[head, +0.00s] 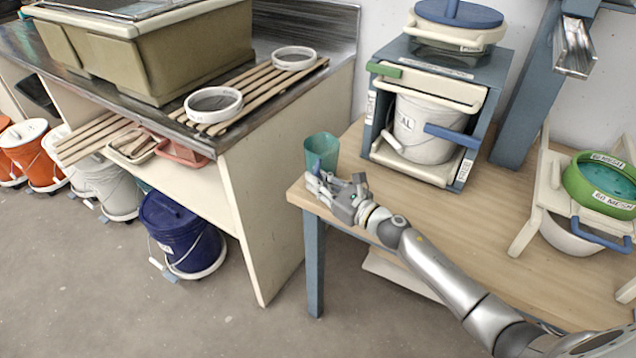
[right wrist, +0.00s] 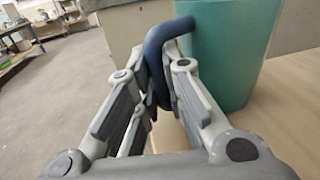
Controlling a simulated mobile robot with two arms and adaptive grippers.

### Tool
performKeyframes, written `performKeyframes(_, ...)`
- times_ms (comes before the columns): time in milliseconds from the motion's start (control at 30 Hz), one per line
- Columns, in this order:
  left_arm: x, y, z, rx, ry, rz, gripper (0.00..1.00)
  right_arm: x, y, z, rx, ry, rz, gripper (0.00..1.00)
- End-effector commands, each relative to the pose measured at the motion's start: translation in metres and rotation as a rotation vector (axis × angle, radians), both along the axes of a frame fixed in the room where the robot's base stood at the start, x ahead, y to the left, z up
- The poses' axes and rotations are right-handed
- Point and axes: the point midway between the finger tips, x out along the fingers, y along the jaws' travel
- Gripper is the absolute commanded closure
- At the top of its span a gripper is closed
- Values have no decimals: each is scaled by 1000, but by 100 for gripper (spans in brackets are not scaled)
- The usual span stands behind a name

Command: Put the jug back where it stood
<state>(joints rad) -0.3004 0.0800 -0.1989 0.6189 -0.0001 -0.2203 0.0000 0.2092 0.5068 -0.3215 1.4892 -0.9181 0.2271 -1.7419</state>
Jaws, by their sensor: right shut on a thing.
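The jug (head: 321,150) is a teal, upright cup shape at the left corner of the wooden table (head: 425,205). In the right wrist view the jug (right wrist: 236,50) fills the upper right, with its dark blue handle (right wrist: 155,58) toward me. My right gripper (head: 328,186) is shut on this handle; its fingers also show on both sides of the handle in the right wrist view (right wrist: 160,95). The gripper partly hides the jug's lower part in the head view. I cannot tell whether the jug's base touches the table. My left gripper is not in view.
A press frame (head: 415,165) with a white bucket (head: 428,125) stands behind the jug to the right. A green sieve (head: 600,180) on a stand is at far right. The sink bench (head: 275,140) is left, across a gap. The table's middle is clear.

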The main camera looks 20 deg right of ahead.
Motion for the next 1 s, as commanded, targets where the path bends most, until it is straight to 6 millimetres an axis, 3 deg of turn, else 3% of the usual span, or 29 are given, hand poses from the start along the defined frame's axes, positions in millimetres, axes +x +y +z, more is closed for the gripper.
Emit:
performKeyframes(300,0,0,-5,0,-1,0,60,0,0,-4,0,-1,0,100)
performKeyframes(333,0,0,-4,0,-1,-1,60,0,0,-3,0,0,0,87)
performKeyframes(500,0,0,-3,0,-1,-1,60,0,0,-2,0,0,0,68)
performKeyframes(867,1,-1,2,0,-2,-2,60,0,0,2,0,0,0,68)
performKeyframes(1000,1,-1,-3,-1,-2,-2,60,-15,-8,-2,-2,2,0,68)
